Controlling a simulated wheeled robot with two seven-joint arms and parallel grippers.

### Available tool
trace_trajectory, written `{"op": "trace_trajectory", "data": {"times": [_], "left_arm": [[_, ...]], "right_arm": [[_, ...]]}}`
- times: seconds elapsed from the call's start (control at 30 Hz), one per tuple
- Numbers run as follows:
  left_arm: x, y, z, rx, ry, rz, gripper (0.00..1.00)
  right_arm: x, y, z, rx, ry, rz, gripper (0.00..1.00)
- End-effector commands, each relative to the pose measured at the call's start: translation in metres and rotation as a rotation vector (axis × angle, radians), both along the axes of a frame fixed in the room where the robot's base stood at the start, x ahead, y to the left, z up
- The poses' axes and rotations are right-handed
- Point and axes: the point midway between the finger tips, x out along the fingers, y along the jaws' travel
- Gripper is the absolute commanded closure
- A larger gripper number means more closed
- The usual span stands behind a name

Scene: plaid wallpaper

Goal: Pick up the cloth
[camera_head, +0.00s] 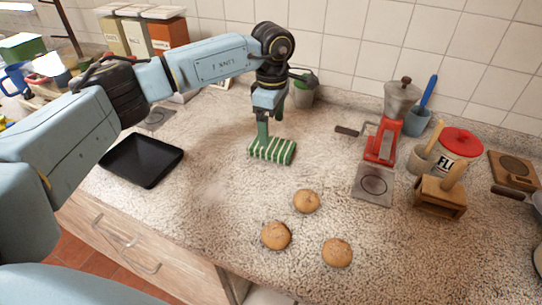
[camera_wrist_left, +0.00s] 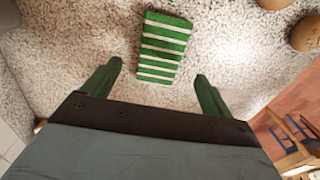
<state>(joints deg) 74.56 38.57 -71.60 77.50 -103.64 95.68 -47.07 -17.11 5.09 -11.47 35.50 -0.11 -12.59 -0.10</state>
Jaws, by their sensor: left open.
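The cloth (camera_head: 276,151) is green with white stripes and lies folded flat on the speckled counter, near the middle of the head view. It also shows in the left wrist view (camera_wrist_left: 165,48), lying ahead of and between the two fingers. My left gripper (camera_head: 263,137) points down at the cloth's upper left edge in the head view. In the left wrist view the fingers of my left gripper (camera_wrist_left: 158,80) are spread apart with nothing held between them. I cannot tell whether a finger touches the cloth. My right gripper is in neither view.
Three round buns (camera_head: 306,201) sit on the counter in front of the cloth. A black tray (camera_head: 142,159) lies to the left. A red and grey grinder (camera_head: 382,140), a canister (camera_head: 455,148) and a wooden box (camera_head: 440,198) stand at the right. Counter around the cloth is bare.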

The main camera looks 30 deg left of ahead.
Motion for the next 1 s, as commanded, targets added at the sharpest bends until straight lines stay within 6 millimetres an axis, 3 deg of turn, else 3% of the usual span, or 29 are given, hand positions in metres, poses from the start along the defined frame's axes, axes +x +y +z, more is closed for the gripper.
{"op": "trace_trajectory", "data": {"times": [0.1,0.23,0.53,0.83,1.0], "left_arm": [[0.000,0.000,-0.007,0.000,-0.001,-0.001,0.15],[0.001,-0.001,-0.015,0.000,-0.001,-0.001,0.15],[0.001,-0.003,-0.056,0.000,0.001,-0.004,0.15],[0.002,-0.003,-0.060,-0.001,-0.001,-0.005,0.15],[0.002,-0.003,-0.061,0.000,-0.001,-0.005,0.35]], "right_arm": [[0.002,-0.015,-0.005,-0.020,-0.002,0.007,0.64],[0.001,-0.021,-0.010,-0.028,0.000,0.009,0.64],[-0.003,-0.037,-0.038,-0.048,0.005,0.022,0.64],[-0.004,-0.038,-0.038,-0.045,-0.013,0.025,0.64],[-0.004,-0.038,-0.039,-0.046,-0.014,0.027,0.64]]}}
